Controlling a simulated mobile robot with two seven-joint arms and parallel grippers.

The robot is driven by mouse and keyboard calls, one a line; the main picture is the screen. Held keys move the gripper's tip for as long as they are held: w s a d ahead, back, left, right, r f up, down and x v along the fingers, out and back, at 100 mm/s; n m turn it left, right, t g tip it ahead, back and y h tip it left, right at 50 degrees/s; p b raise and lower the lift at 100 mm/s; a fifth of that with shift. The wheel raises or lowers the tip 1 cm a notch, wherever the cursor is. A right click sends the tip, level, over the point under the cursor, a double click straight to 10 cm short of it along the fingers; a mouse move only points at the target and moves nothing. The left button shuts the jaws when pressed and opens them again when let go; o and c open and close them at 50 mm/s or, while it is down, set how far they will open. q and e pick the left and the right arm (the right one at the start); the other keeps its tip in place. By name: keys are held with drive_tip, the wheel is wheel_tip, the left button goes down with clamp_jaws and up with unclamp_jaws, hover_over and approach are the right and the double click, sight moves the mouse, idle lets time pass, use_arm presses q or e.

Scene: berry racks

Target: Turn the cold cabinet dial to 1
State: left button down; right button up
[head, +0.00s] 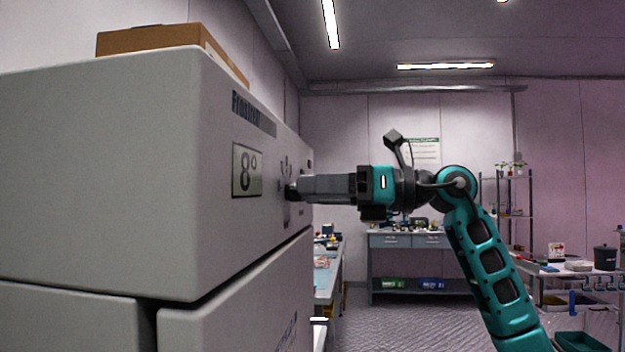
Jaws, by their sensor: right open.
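The cold cabinet (95,175) is a large pale grey box filling the left side of the head view. Its front face carries a small display (247,170) reading 8°. The dial (287,188) is right of the display, seen at a steep angle, with dark marks around it. My right gripper (293,190) reaches in from the right with its fingertips at the dial. It is open, but its fingers overlap in this view and cover most of the dial. I cannot tell the dial's setting or whether the fingers touch it. My left gripper is not in view.
A cardboard box (150,40) lies on top of the cabinet. A workbench (405,240) stands at the back wall, with a shelf rack (508,210) right of it. A side table (590,274) holds a dark pot (605,258). The floor (400,318) between is clear.

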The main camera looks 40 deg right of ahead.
drive_tip(key=shift+w+a, duration=0.35)
drive_tip(key=shift+w, duration=0.1)
drive_tip(key=c, duration=1.1)
